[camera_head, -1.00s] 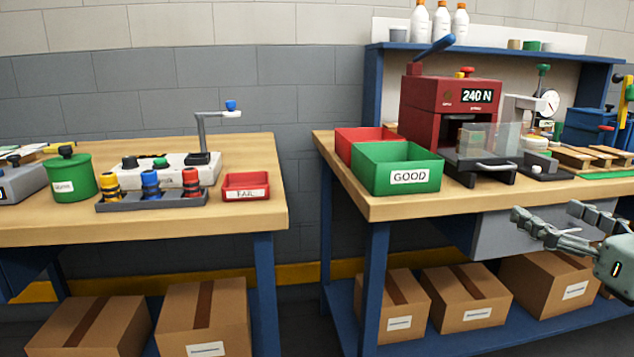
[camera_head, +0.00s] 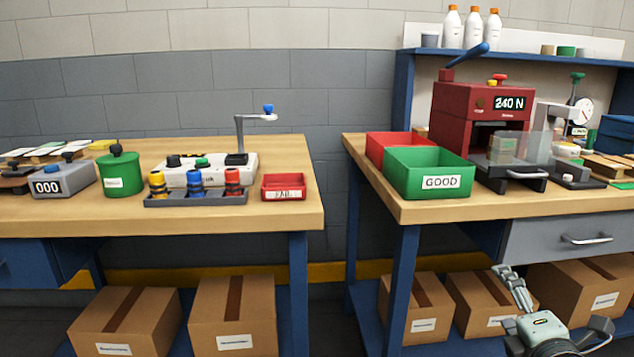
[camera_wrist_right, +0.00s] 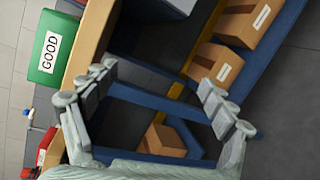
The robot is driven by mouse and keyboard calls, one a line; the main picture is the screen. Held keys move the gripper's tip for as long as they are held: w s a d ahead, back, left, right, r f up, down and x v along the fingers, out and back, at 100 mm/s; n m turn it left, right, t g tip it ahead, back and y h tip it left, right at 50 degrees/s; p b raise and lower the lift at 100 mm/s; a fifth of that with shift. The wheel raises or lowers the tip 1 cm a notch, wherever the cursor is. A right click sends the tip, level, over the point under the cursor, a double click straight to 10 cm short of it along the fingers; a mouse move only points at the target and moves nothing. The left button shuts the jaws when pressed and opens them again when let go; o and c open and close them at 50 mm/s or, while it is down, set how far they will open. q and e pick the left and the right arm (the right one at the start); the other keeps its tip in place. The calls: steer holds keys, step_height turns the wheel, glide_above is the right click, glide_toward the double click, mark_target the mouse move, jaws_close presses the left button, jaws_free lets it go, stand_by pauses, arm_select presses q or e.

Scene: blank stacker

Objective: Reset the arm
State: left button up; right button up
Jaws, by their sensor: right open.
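My right gripper (camera_head: 555,310) is at the lower right of the head view, in front of the right workbench and below its top. In the right wrist view its two fingers (camera_wrist_right: 150,100) are spread wide apart with nothing between them. The right wrist view looks past the fingers at the bench frame and the boxes under it. My left gripper is in neither view.
The right workbench (camera_head: 420,210) carries a green GOOD bin (camera_head: 428,172), a red bin (camera_head: 385,145) and a red press (camera_head: 470,115). A drawer (camera_head: 570,238) and cardboard boxes (camera_head: 420,310) are near my right gripper. The left workbench (camera_head: 250,215) stands across a gap.

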steer(key=s+f+m+g+h, duration=0.1)
steer(key=s+f+m+g, duration=0.2)
steer(key=f+m, duration=0.35)
steer(key=s+f+m+g, duration=0.3)
steer(key=s+f, duration=0.1)
steer(key=f, duration=0.6)
arm_select(q)
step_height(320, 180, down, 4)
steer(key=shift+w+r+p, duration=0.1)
steer(key=shift+p, duration=0.65)
arm_select(e)
steer(key=s+a+f+m+g+y, duration=0.1)
steer(key=s+a+f+m+g, duration=0.2)
steer(key=s+f, duration=0.5)
steer(key=s+a+f+m+g+y, duration=0.1)
steer(key=s+a+f+m+g, duration=0.2)
steer(key=s+f, duration=0.5)
steer(key=a+m, duration=0.1)
steer(key=m, duration=0.1)
steer(key=shift+s+m+g, duration=0.3)
steer(key=shift+s+m, duration=0.05)
steer(key=shift+s, duration=0.05)
